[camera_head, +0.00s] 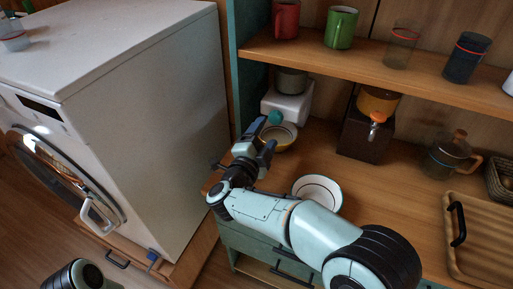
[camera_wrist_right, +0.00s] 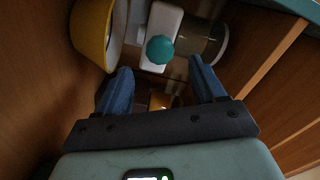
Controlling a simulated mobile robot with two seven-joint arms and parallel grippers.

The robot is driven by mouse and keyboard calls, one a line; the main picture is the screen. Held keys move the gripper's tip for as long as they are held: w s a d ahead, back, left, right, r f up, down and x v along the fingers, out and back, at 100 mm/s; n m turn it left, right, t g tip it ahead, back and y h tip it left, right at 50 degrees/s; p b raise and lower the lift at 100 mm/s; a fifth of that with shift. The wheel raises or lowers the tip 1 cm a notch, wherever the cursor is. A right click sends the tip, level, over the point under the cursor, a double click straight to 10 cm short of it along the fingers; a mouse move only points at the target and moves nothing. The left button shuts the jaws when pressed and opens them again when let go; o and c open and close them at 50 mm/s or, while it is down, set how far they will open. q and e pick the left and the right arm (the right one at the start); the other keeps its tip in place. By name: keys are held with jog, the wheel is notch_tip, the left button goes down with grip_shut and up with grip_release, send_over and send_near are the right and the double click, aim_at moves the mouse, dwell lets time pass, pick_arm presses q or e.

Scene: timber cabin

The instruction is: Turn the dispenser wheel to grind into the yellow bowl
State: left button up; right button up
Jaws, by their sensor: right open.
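The dispenser is a white body (camera_head: 290,103) with a grey container on top, on the counter beside the teal cabinet side. Its teal wheel (camera_head: 275,117) faces the front; it also shows in the right wrist view (camera_wrist_right: 160,49). The yellow bowl (camera_head: 290,133) stands at the dispenser's front, partly hidden by my gripper; it fills the upper left of the right wrist view (camera_wrist_right: 91,30). My right gripper (camera_head: 262,138) is open and empty in front of the wheel. In the wrist view the wheel lies beyond and between the two fingers (camera_wrist_right: 161,78), apart from both. My left gripper is out of view.
A white plate (camera_head: 318,188) lies on the counter beside my right arm. A dark dispenser with an orange tap (camera_head: 365,130), a glass jug (camera_head: 447,155) and a wooden tray (camera_head: 490,235) stand to the right. A shelf (camera_head: 400,75) with mugs overhangs; a white washer (camera_head: 150,110) is left.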

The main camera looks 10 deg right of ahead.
jog(key=v, duration=0.6)
dwell(0.4)
